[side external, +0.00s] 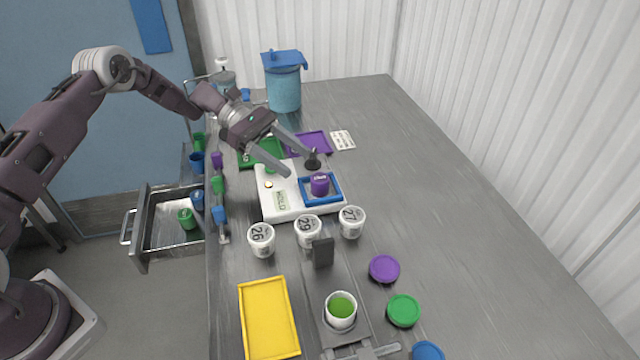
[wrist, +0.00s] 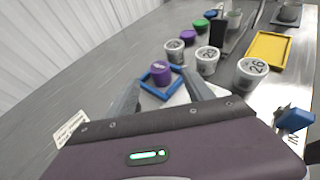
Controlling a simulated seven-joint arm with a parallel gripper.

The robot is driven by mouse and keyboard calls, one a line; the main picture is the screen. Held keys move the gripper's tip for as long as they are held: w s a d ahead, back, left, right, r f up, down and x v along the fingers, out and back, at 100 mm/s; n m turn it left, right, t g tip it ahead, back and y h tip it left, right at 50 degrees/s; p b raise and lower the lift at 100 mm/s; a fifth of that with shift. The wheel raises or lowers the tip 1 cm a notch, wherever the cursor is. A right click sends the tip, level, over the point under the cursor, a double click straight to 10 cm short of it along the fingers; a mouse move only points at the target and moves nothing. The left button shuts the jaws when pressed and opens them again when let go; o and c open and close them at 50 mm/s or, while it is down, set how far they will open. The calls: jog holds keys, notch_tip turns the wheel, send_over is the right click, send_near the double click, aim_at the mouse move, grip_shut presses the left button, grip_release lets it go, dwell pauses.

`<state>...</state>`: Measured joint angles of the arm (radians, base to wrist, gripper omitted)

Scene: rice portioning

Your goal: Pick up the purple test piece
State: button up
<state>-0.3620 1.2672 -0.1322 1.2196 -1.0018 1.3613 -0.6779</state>
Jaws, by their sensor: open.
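The purple test piece (side external: 320,184) is a short purple cylinder with a pale marking on top. It stands upright in a blue square tray (side external: 336,202) on the white scale (side external: 270,210). It also shows in the wrist view (wrist: 161,72), beyond and between my fingers. My gripper (side external: 300,163) is open and empty, above and behind the scale, apart from the piece. In the wrist view my gripper (wrist: 165,98) has one finger on each side of the blue tray. The lower part of the piece is partly hidden by the tray rim.
White numbered cups 26 (side external: 261,240), 29 (side external: 307,231) and 27 (side external: 351,222) stand in front of the scale. A green tray (side external: 246,160) and purple tray (side external: 325,140) lie behind it. A yellow tray (side external: 268,318) is at the front.

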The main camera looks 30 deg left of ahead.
aim_at(316, 176)
jog(key=x, duration=0.6)
jog(key=shift+w+d+f, duration=0.1)
jog(key=shift+d+f, duration=0.1)
jog(key=shift+d, duration=0.1)
grip_shut()
